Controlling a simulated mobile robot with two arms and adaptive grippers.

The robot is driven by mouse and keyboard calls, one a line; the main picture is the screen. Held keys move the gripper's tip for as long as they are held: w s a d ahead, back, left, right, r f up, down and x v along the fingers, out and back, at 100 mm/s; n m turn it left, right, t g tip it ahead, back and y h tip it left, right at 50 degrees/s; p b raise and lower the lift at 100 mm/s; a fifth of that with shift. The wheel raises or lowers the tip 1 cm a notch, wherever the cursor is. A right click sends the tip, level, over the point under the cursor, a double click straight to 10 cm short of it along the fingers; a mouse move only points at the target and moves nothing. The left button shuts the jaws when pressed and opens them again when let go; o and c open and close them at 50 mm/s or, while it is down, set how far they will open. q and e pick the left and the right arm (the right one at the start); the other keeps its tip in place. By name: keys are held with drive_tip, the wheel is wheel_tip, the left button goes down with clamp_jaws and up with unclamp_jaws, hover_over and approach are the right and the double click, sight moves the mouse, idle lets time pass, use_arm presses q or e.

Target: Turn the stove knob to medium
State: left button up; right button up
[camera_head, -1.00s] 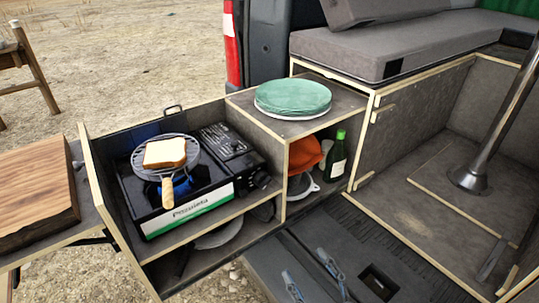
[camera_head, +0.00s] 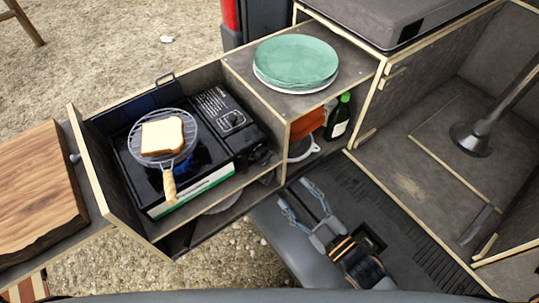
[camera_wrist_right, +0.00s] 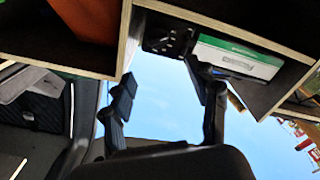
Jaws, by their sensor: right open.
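The camping stove (camera_head: 198,192) sits in the open wooden pull-out box; its green and white front stripe also shows in the wrist view (camera_wrist_right: 240,58). Its dark knob (camera_head: 262,155) is at the right front corner of the stove; its setting is too small to read. A slice of bread (camera_head: 162,136) lies on a wire grill rack (camera_head: 142,157) over the burner. My right gripper (camera_head: 293,193) is open and empty, in front of and to the right of the knob, apart from it. In the wrist view its two fingers (camera_wrist_right: 160,78) are spread. My left gripper is not in view.
Green and white plates (camera_head: 296,60) lie on the shelf right of the stove. A wooden board (camera_head: 40,190) is at the left. The wooden edge lies between gripper and stove.

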sight(267, 160)
drive_tip(key=p+x, duration=0.1)
drive_tip(key=x, duration=1.1)
drive_tip(key=shift+w+d+f, duration=0.1)
drive_tip(key=shift+d, duration=0.05)
drive_tip(key=shift+c, duration=0.5)
drive_tip(key=c, duration=1.1)
